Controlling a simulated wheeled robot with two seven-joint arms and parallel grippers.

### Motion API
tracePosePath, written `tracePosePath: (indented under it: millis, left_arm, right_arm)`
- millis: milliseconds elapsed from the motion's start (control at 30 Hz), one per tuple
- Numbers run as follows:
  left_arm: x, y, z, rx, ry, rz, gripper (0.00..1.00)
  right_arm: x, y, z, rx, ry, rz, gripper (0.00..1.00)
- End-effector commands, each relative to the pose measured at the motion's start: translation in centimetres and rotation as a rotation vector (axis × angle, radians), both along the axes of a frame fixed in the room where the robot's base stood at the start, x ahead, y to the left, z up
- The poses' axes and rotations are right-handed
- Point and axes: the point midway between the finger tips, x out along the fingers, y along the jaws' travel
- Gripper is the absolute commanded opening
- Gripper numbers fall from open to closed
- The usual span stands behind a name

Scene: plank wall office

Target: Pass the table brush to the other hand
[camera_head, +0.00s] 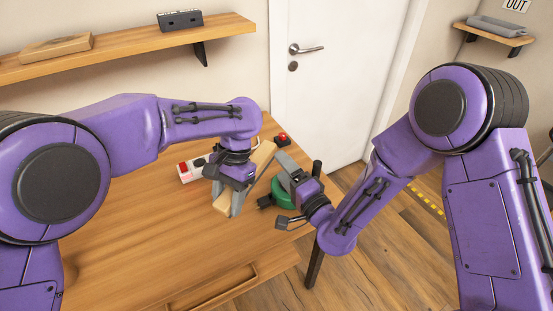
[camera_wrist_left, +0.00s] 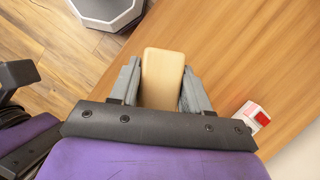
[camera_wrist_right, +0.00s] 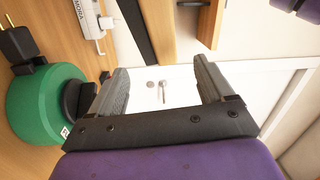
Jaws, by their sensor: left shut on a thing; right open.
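The table brush (camera_head: 262,156) has a long pale wooden body, held tilted above the table. My left gripper (camera_head: 228,196) is shut on it near its lower end. In the left wrist view the wooden end of the brush (camera_wrist_left: 163,75) lies between the two grey fingers. My right gripper (camera_head: 284,171) is open, just right of the brush in the head view. In the right wrist view, the brush's wooden body (camera_wrist_right: 160,30) and a dark strip beside it, perhaps bristles, show beyond the open fingers (camera_wrist_right: 163,85). Nothing sits between those fingers.
A green round object (camera_head: 283,193) with black parts stands close to my right gripper and also shows in the right wrist view (camera_wrist_right: 40,105). A white box with a red part (camera_head: 187,172) and a red button (camera_head: 282,139) are on the table (camera_head: 150,235). The table's front left is clear.

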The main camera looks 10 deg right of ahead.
Motion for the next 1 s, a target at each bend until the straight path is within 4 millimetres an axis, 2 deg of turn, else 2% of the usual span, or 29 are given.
tracePosePath:
  millis: [200,400,567,800,1000]
  left_arm:
    - [0.0,0.0,0.0,-0.001,-0.001,0.000,0.00]
    - [0.0,0.0,0.0,-0.001,-0.001,0.000,0.00]
    - [0.0,0.0,0.0,-0.001,-0.001,0.000,0.00]
    - [0.0,0.0,0.0,-0.001,-0.001,0.000,0.00]
    - [0.0,0.0,0.0,-0.001,-0.001,0.000,0.00]
  right_arm:
    - [4.8,1.9,0.4,-0.001,-0.002,-0.001,0.81]
    - [7.9,3.2,0.6,-0.003,0.001,0.000,0.81]
    - [8.8,3.6,0.7,-0.003,0.003,-0.001,0.81]
    - [8.9,3.6,0.7,-0.003,0.003,-0.001,0.81]
    - [8.9,3.6,0.7,-0.003,0.003,-0.001,0.19]
